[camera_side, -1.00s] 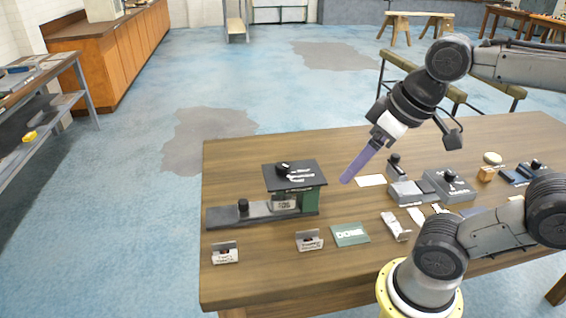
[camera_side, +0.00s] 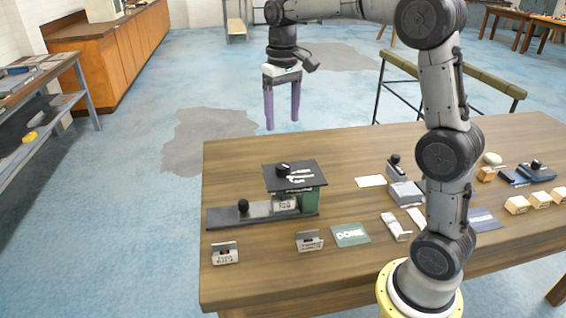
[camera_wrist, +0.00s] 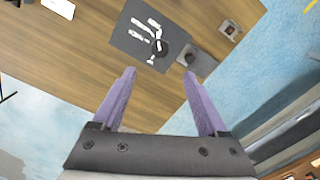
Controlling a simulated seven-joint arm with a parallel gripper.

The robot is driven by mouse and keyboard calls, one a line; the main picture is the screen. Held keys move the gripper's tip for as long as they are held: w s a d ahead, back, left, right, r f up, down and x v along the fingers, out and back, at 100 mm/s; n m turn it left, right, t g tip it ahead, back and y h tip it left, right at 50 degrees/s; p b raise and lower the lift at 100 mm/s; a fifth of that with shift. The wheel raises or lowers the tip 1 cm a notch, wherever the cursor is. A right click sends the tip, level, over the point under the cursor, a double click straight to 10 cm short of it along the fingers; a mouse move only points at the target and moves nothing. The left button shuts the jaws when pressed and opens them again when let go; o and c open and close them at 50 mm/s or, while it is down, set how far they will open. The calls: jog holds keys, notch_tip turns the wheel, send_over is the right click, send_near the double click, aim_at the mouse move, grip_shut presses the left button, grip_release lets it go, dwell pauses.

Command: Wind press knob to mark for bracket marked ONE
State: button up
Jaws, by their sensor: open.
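The press (camera_side: 308,200) has a green body and a dark top plate (camera_side: 312,179) with white marks. A black knob (camera_side: 283,169) sits on that plate; its setting is too small to read. The plate (camera_wrist: 128,42) and knob (camera_wrist: 160,47) also show in the wrist view. A grey labelled piece (camera_side: 284,203) sits under the press head. Two metal brackets, one at left (camera_side: 225,253) and one nearer the press (camera_side: 309,241), stand in front; their labels are unreadable. My gripper (camera_side: 282,126) is open and empty, fingers down, above and behind the press. It shows in the wrist view (camera_wrist: 158,74).
A grey slide with a black knob (camera_side: 243,206) extends left from the press. A green DONE mat (camera_side: 351,235) lies to its right. A white card (camera_side: 370,181), grey fixtures (camera_side: 406,194) and wooden blocks (camera_side: 517,205) occupy the right side.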

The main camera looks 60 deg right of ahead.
aim_at(283, 165)
notch_tip(283, 165, down, 14)
jog(key=shift+r, duration=0.2)
jog(key=shift+c, duration=0.3)
grip_shut()
dwell(0.3)
